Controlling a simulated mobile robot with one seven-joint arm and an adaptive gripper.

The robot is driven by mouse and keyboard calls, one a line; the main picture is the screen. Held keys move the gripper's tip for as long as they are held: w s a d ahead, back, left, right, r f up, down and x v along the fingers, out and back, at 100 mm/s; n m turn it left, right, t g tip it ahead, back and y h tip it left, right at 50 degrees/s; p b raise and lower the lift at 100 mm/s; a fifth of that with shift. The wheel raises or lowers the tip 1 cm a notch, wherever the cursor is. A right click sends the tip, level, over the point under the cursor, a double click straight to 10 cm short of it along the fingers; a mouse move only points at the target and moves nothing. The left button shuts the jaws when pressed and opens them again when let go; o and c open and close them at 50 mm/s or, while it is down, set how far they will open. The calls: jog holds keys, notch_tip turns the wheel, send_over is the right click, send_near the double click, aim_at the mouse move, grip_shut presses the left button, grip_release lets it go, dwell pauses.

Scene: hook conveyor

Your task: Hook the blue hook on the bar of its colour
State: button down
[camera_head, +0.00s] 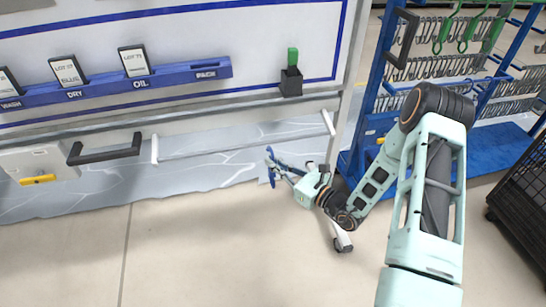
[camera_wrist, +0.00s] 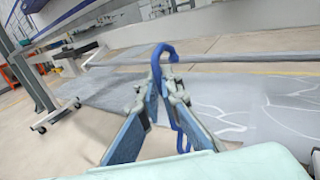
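The blue hook (camera_wrist: 164,50) stands up between my fingertips in the wrist view. Its curved top is above the fingers and its shank runs down beside the right finger. In the head view the hook (camera_head: 270,151) is a small blue shape at the end of my gripper (camera_head: 277,168). My gripper (camera_wrist: 163,85) looks shut on it. A black bar (camera_head: 105,152) and a white bar (camera_head: 235,147) hang under a grey rail (camera_head: 200,107), left of and above my gripper in the head view. I cannot make out a blue bar on that rail.
A blue rack (camera_head: 370,100) with several green and metal hooks stands at the right. A dark mesh crate (camera_head: 520,190) is at the right edge. A panel with a blue ledge (camera_head: 190,75) is behind the rail. The floor (camera_head: 200,250) at the front is clear.

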jog(key=s+d, duration=0.1)
jog(key=s, duration=0.5)
jog(key=shift+s+d+p, duration=0.15)
jog(key=shift+d+p, duration=0.25)
jog(key=shift+p, duration=0.05)
jog(key=shift+d, duration=0.1)
dwell(0.7)
